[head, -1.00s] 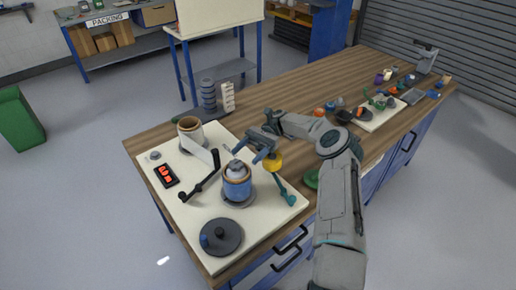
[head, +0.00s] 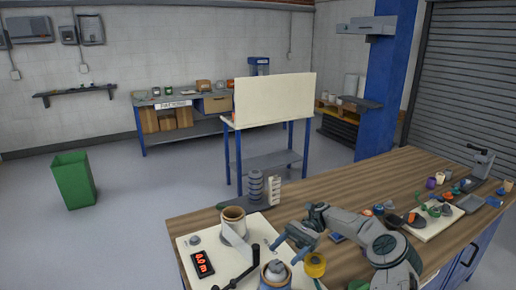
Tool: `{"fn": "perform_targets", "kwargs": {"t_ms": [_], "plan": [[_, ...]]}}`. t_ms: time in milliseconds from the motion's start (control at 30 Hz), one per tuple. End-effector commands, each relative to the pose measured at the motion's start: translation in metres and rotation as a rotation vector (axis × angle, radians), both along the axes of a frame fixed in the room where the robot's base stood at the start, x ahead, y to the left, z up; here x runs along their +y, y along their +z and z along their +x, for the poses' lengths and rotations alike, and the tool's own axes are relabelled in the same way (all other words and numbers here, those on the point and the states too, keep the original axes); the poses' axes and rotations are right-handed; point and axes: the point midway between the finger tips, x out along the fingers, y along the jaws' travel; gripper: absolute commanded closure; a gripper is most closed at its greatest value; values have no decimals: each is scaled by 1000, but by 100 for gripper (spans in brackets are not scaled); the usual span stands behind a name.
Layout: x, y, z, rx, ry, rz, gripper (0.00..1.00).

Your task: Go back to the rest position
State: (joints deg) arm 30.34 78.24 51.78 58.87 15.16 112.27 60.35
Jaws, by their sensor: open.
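My gripper (head: 287,249) is open and empty in the head view. It is over the right part of the white board (head: 188,243) on the wooden workbench, just above and beside the blue roller (head: 275,274). My grey arm reaches in from the lower right. A yellow roll (head: 315,264) shows just right of my gripper. Whether my gripper touches any of these, I cannot tell.
On the board stand a brown-rimmed roll (head: 233,222), a black crank (head: 237,278) and a red display box (head: 202,264). A grey stacked post (head: 256,188) stands behind. Small parts lie around a second white board (head: 436,226) at right.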

Motion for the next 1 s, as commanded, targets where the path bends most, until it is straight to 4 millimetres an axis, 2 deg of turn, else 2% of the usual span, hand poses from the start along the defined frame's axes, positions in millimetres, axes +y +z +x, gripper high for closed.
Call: {"fn": "perform_targets", "kwargs": {"t_ms": [33, 300, 500, 767, 1000], "plan": [[9, 9, -4, -34, 21, -31, 37], [42, 38, -29, -230, 112, -180, 37], [55, 58, -55, -403, 186, -296, 37], [55, 81, -91, -634, 276, -430, 37], [41, 104, -126, -847, 351, -532, 37]]}}
